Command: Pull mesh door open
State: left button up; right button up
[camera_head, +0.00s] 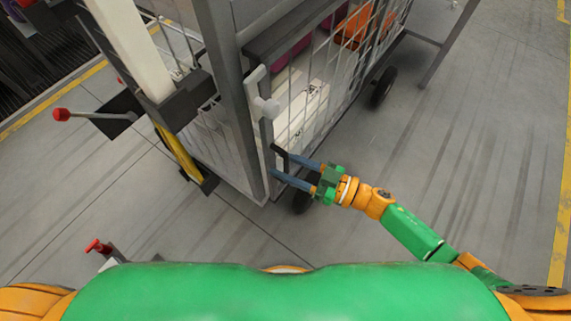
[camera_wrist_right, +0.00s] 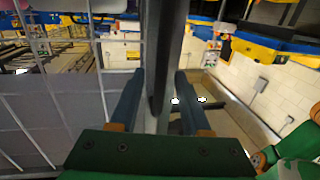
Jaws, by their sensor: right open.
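The mesh door (camera_head: 306,92) is a pale wire grid in a grey frame on the side of a cage cart, right of the corner post (camera_head: 228,90) in the head view. A light grey latch (camera_head: 264,103) sits on its upright edge. My right gripper (camera_head: 278,163) is low at this edge, its two blue fingers open around a dark handle (camera_head: 281,157). In the right wrist view, my right gripper (camera_wrist_right: 158,82) has a grey upright bar (camera_wrist_right: 170,50) between its fingers, with mesh to the left. Whether the fingers touch it I cannot tell. My left gripper is not in view.
The cart holds white, orange (camera_head: 354,28) and magenta items behind the mesh. Dark wheels (camera_head: 382,88) stand under it. Red-knobbed levers (camera_head: 61,114) stick out at left. The grey floor (camera_head: 480,130) to the right is clear.

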grip_shut()
dwell(1.4)
